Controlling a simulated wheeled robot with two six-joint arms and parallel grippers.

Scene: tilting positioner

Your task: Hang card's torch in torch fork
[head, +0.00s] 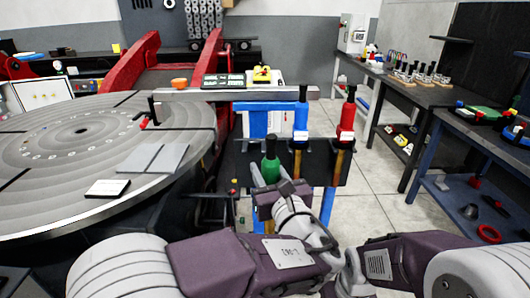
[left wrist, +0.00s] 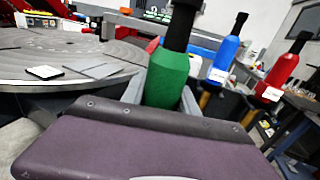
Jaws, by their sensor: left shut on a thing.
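My left gripper (head: 268,183) is shut on the green torch (head: 270,160), which stands roughly upright with its black neck up. In the left wrist view the green torch (left wrist: 166,80) sits between the two grey fingers. The blue torch (head: 301,120) and the red torch (head: 347,118) hang upright in the dark fork rack (head: 326,172), to the right of the green one. The green torch is in front of the rack's left part; whether it touches a fork is hidden. A card (head: 107,188) lies on the round table; its text is too small to read. My right gripper is not in view.
The large round positioner table (head: 60,165) fills the left, with a black-and-red clamp (head: 149,115) and a grey plate (head: 152,158) on it. A grey beam (head: 240,94) runs behind the torches. Benches (head: 485,135) stand at the right, with open floor between.

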